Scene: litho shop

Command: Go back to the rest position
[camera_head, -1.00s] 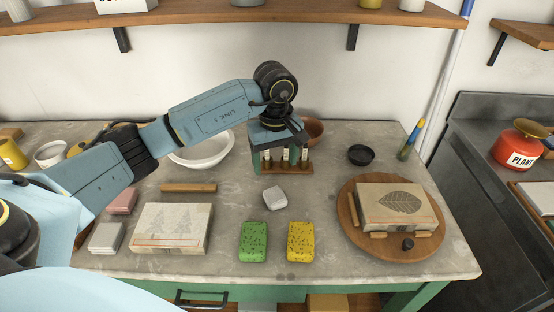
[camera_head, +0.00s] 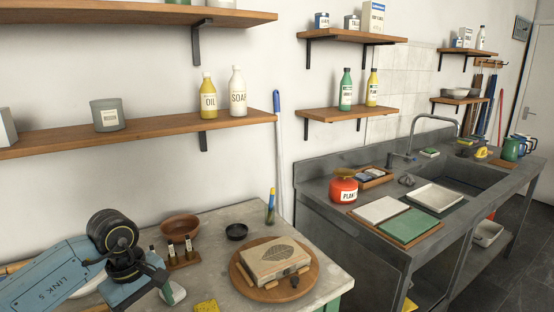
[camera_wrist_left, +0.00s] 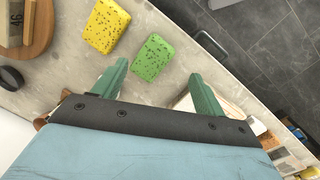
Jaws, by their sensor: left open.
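My left gripper (camera_wrist_left: 158,88) is open in the left wrist view. Its two green fingers stand apart, with nothing held between them. It is over the worktable (camera_wrist_left: 160,20), close to the green speckled sponge (camera_wrist_left: 153,58). My right gripper is in neither view.
A yellow speckled sponge (camera_wrist_left: 106,26) lies beside the green one. The round wooden board (camera_head: 244,283) bears a leaf-printed stone (camera_head: 275,262). A rack of small bottles (camera_head: 184,258), a brown bowl (camera_head: 180,227) and a black bowl (camera_head: 236,231) stand nearby. A sink counter (camera_head: 375,250) is at right.

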